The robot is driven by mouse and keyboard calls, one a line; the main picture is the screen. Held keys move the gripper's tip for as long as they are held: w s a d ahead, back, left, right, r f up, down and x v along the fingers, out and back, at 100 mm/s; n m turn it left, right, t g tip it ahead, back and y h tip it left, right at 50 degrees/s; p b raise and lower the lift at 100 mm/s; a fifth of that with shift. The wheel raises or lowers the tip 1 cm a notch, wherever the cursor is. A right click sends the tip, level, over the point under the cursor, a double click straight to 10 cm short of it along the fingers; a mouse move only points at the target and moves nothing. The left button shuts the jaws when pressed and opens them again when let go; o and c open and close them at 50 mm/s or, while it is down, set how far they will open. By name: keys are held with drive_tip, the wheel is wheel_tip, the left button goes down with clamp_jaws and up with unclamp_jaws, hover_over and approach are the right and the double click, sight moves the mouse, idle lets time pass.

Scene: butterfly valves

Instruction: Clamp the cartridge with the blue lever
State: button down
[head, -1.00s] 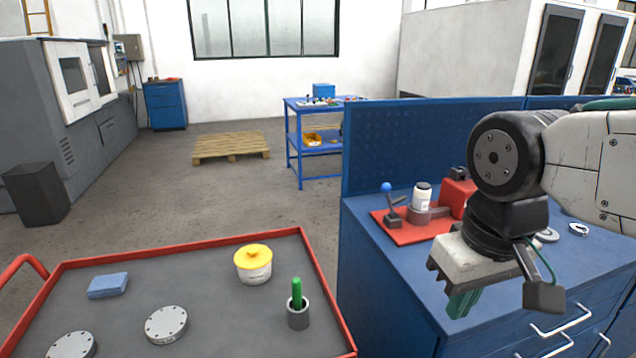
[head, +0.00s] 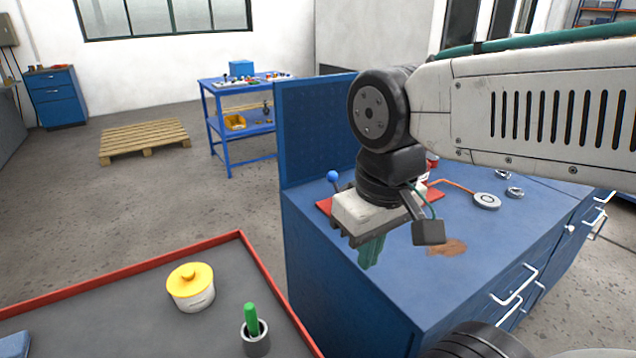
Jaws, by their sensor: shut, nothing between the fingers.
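Most of the fixture is hidden behind my gripper and wrist. The white cartridge is almost wholly covered; only a small white and red patch shows right of my wrist. My gripper (head: 370,250) is in front of the fixture, near the bench's left front edge, with its green fingers pointing down. It is shut and empty.
A grey disc with an orange cord (head: 487,201) and a metal ring (head: 515,192) lie on the bench, right of my wrist. A brown stain (head: 447,248) marks the bench top. The red-rimmed cart (head: 130,290) holds a yellow-lidded pot (head: 190,287) and a green-handled tool in a grey cup (head: 255,335).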

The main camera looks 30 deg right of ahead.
drive_tip(key=w+d+f+n+g+h, duration=0.2)
drive_tip(key=w+d+n+g+h, duration=0.15)
drive_tip(key=w+n+h, duration=0.7)
drive_tip(key=w+a+f+n+t+h, duration=0.2)
drive_tip(key=w+a+n, duration=0.1)
drive_tip(key=w, duration=0.5)
drive_tip(key=w+a+f+n+t+h, duration=0.1)
drive_tip(key=w+a+n+t+h, duration=0.2)
drive_tip(key=w+n, duration=0.3)
drive_tip(key=shift+w+a+f, duration=0.4)
drive_tip(key=shift+w, duration=0.7)
drive_tip(key=shift+n, duration=0.25)
approach(335, 188)
drive_tip(key=d+r, duration=0.1)
drive_tip(key=d, duration=0.2)
drive_tip(key=shift+w+d+r, duration=0.25)
drive_tip(key=shift+w+d, duration=0.3)
drive_tip(key=shift+d, duration=0.1)
drive_tip(key=shift+r, duration=0.15)
